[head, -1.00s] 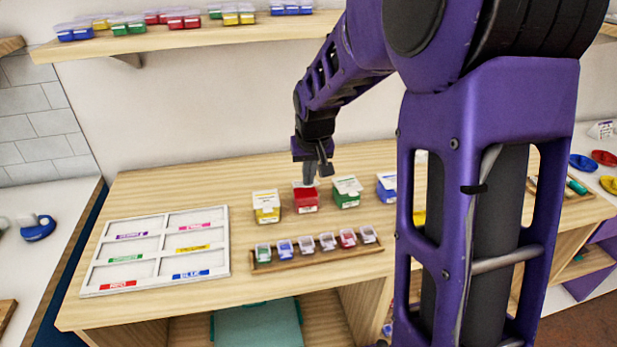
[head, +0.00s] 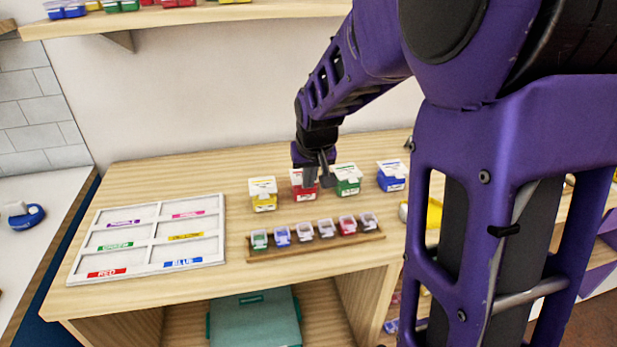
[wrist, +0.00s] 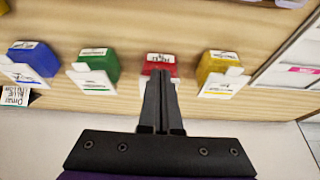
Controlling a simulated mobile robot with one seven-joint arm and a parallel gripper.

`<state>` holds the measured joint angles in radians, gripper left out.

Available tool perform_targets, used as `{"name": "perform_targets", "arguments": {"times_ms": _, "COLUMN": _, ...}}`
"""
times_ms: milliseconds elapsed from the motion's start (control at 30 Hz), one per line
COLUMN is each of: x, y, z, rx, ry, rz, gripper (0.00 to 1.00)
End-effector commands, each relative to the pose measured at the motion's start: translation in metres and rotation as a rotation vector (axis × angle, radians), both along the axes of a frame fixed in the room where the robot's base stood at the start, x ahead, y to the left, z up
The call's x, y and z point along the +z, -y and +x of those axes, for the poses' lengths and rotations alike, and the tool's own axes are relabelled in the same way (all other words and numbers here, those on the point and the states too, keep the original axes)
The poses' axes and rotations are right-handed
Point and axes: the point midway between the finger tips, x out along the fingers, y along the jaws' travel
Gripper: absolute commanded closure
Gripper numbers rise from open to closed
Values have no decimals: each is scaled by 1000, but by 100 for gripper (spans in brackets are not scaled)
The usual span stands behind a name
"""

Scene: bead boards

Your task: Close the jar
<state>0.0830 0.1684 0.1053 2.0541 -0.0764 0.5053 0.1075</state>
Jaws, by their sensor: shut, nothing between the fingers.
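The red jar (head: 305,192) stands on the wooden table in a row of jars, with my gripper (head: 325,183) right at its top. White shows at the jar's top in the head view, but my fingers partly hide its lid, so I cannot tell whether it lies fully flat. The red jar (wrist: 161,59) also shows in the wrist view, just beyond my fingertips (wrist: 159,76). My fingers are together and empty. I cannot tell whether they touch the lid.
Yellow (head: 264,197), green (head: 347,181) and blue (head: 391,177) jars stand close on both sides. A wooden rack (head: 262,256) of small bead containers lies in front. A white sorting tray (head: 217,230) lies left. A shelf (head: 190,25) hangs above.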

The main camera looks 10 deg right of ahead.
Motion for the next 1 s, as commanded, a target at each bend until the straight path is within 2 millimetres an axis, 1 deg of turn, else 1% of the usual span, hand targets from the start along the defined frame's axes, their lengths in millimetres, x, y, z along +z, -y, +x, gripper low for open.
{"name": "perform_targets", "arguments": {"times_ms": 200, "x": -4, "y": 0, "z": -1, "rx": 0, "ry": 0, "rz": 0, "gripper": 100}}
{"name": "perform_targets", "arguments": {"times_ms": 667, "x": -4, "y": 0, "z": -2, "rx": 0, "ry": 0, "rz": 0, "gripper": 100}}
{"name": "perform_targets", "arguments": {"times_ms": 767, "x": -2, "y": 0, "z": -1, "rx": 0, "ry": 0, "rz": 0, "gripper": 100}}
{"name": "perform_targets", "arguments": {"times_ms": 1000, "x": 9, "y": 0, "z": -1, "rx": 0, "ry": 0, "rz": 0, "gripper": 100}}
